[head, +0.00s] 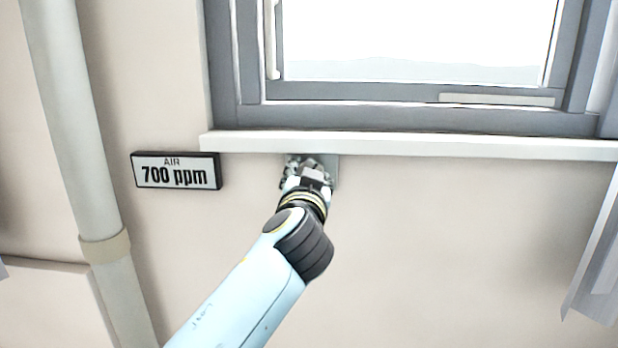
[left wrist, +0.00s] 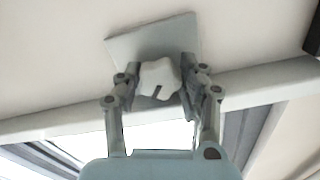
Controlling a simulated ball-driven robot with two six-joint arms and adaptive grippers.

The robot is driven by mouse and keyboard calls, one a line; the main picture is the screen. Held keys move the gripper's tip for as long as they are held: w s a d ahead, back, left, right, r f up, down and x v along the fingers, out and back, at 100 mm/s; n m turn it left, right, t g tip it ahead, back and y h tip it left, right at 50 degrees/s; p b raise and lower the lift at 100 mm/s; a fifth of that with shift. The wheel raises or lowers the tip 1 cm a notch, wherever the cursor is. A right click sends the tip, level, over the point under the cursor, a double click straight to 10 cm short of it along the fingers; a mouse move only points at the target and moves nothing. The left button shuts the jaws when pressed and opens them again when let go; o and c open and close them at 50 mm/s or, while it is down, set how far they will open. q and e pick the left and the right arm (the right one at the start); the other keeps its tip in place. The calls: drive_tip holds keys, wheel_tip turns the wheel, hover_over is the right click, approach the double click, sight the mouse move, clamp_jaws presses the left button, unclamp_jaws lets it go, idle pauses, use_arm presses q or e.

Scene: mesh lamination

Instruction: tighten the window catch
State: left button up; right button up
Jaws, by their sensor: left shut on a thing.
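The window catch is a pale lobed knob (left wrist: 160,78) with a dark slot or mark, set on a flat grey plate (left wrist: 150,38). The plate (head: 331,172) also shows in the head view, on the wall just under the window sill. My left gripper (head: 305,166) reaches up to it from below and hides the knob there. In the left wrist view my left gripper (left wrist: 163,80) has one finger on each side of the knob and is shut on it. My right gripper is in neither view.
The white sill (head: 430,145) juts out just above my left gripper, under the grey-framed window (head: 400,115). An air display (head: 176,171) reading 700 ppm is on the wall to the left. A pipe (head: 70,130) runs down farther left. The wall to the right is clear up to a grey curtain (head: 598,260).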

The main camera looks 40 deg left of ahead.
use_arm(q)
drive_tip(key=o, duration=1.2)
drive_tip(key=shift+c, duration=0.2)
